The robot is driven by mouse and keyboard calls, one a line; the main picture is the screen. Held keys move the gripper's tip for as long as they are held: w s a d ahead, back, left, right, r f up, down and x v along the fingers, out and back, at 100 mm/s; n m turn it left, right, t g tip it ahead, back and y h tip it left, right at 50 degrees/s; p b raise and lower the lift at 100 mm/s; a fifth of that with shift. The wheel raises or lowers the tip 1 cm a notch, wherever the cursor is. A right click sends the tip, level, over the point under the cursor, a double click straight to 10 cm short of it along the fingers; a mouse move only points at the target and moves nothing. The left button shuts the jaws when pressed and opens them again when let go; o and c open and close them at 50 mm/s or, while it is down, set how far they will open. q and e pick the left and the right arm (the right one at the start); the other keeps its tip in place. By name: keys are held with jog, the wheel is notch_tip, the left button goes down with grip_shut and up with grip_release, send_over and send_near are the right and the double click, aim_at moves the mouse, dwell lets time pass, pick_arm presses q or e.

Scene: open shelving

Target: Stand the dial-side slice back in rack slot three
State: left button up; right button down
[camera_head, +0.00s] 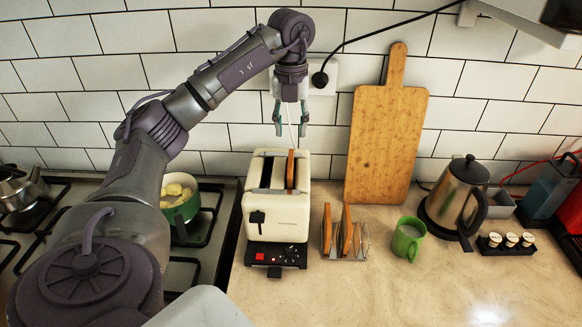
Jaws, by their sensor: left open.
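The cream toaster (276,222) stands on the counter with a dark base panel in front, with a red button and a dial. One browned slice (291,170) stands upright in its right slot, on the dial side, its top above the toaster. The left slot shows no slice. My left gripper (290,130) hangs above the toaster, fingers pointing down, open and empty, over the slice and apart from it. The wire toast rack (360,246) stands right of the toaster. Two slices, one left (327,231) and one right (346,230), stand in its left part; its right part looks empty. My right gripper is not in view.
A green mug (408,238) stands close right of the rack. A wooden board (388,135) leans on the tiled wall behind. A kettle (458,200) is farther right. A green pot (180,205) sits on the hob at left. The front counter is clear.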

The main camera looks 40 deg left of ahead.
pick_arm(q)
send_over(291, 158)
notch_tip(291, 158, down, 5)
jog(key=shift+s+d+r, duration=0.1)
jog(key=shift+r, duration=0.1)
jog(key=shift+f, duration=0.45)
notch_tip(291, 158, down, 4)
jog(key=shift+f+p, duration=0.15)
jog(key=shift+p, duration=0.9)
jog(key=shift+a+f, duration=0.2)
jog(key=shift+f, duration=0.05)
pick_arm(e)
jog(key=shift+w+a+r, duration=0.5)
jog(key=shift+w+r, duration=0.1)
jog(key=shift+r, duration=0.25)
pick_arm(q)
jog(key=shift+d, duration=0.1)
grip_shut()
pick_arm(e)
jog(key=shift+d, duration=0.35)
